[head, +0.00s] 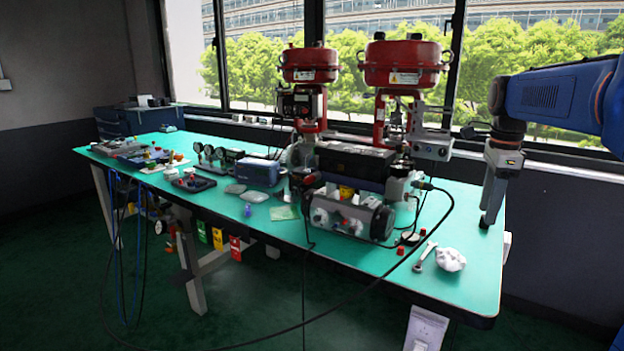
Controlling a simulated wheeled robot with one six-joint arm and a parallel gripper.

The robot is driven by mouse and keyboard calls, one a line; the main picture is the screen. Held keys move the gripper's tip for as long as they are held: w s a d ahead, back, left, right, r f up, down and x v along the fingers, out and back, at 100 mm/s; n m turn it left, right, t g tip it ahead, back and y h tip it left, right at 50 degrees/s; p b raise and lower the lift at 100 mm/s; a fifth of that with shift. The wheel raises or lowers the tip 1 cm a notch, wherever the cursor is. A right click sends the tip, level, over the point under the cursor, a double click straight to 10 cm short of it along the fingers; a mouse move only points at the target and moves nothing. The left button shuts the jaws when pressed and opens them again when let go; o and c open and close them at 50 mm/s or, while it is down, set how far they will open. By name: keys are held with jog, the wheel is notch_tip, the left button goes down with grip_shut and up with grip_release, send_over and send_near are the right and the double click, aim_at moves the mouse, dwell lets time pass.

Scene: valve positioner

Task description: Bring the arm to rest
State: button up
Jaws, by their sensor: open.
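My blue arm (560,98) reaches in from the right edge of the head view. My gripper (487,222) hangs down at its end, pointing at the right end of the green workbench (462,285). It is open, and I see nothing between its fingers. The fingertips look close to the bench top, but I cannot tell whether they touch it. Two valves with red actuators (405,62) stand on the bench to the left of my gripper.
A black cable (385,275) loops over the front edge. Gauges (208,150) and small parts fill the left side. A windowsill (560,164) runs behind the bench.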

jog(key=s+a+f+n, duration=0.2)
jog(key=s+a+n, duration=0.1)
jog(key=s, duration=0.1)
jog(key=s+a+f+n+t, duration=0.1)
jog(key=s+a+f+n, duration=0.1)
jog(key=s+n, duration=0.2)
jog(key=s+a+f+n+t, duration=0.1)
jog(key=s+a+f+n, duration=0.1)
jog(key=s, duration=0.4)
jog(key=shift+s+a+n, duration=0.25)
jog(key=shift+a+n, duration=0.6)
jog(key=shift+n, duration=0.25)
jog(key=s+a+f+n+t, duration=0.2)
jog(key=s+a+f+n, duration=0.2)
jog(key=s+f+n, duration=0.6)
jog(key=shift+s+a+f+n, duration=0.15)
jog(key=shift+s+f+n, duration=0.25)
jog(key=shift+s+f, duration=0.55)
